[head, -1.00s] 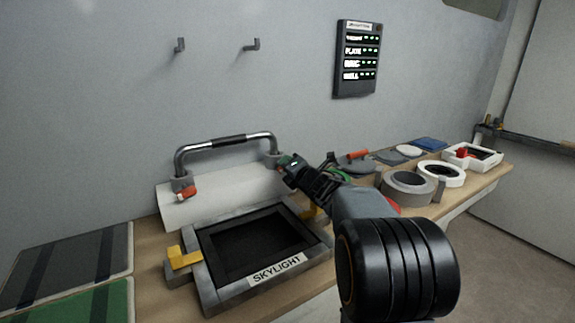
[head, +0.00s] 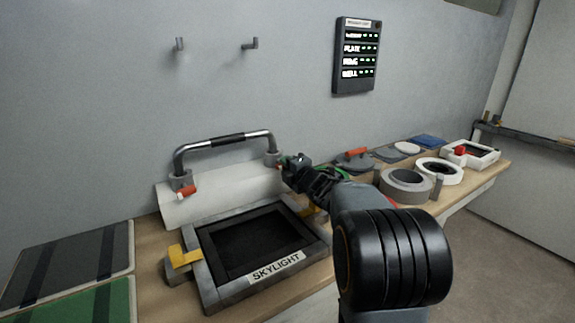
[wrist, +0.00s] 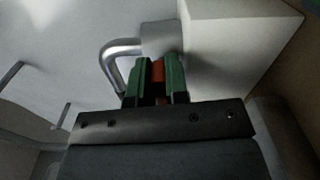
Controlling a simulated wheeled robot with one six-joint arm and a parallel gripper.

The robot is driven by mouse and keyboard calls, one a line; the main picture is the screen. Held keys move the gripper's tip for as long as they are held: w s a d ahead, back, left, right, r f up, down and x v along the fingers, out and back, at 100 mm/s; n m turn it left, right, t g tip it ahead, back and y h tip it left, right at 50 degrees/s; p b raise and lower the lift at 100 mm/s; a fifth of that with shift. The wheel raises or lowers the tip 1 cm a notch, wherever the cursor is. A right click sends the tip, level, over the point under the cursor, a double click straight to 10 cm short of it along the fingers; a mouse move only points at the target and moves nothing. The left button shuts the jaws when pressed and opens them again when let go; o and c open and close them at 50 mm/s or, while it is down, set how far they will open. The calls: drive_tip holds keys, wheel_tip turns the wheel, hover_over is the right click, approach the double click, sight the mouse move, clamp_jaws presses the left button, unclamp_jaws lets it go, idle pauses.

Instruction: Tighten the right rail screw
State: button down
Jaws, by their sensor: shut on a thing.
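A curved metal rail (head: 225,141) with a dark middle grip stands behind the skylight frame, one grey mount at each end. The left mount carries a red-orange screw handle (head: 187,191). My gripper (head: 290,168) is at the right mount (head: 272,160). In the wrist view my gripper's green fingers (wrist: 159,82) are shut on a red-orange screw handle (wrist: 158,72), right below the grey mount (wrist: 160,38) and the bent rail end (wrist: 118,58). The fingers hide most of this right screw, so how far it is turned cannot be seen.
The skylight frame (head: 208,292) with yellow latches (head: 183,256) lies in front of the rail. Green and grey panels (head: 70,262) lie at left. Grey and white rings (head: 405,184), discs and a white box (head: 471,153) fill the bench at right. A lit panel (head: 357,56) hangs on the wall.

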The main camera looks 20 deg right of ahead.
drive_tip(key=c, duration=1.1)
unclamp_jaws()
drive_tip(key=shift+f, duration=0.1)
drive_tip(key=shift+s+f, duration=0.1)
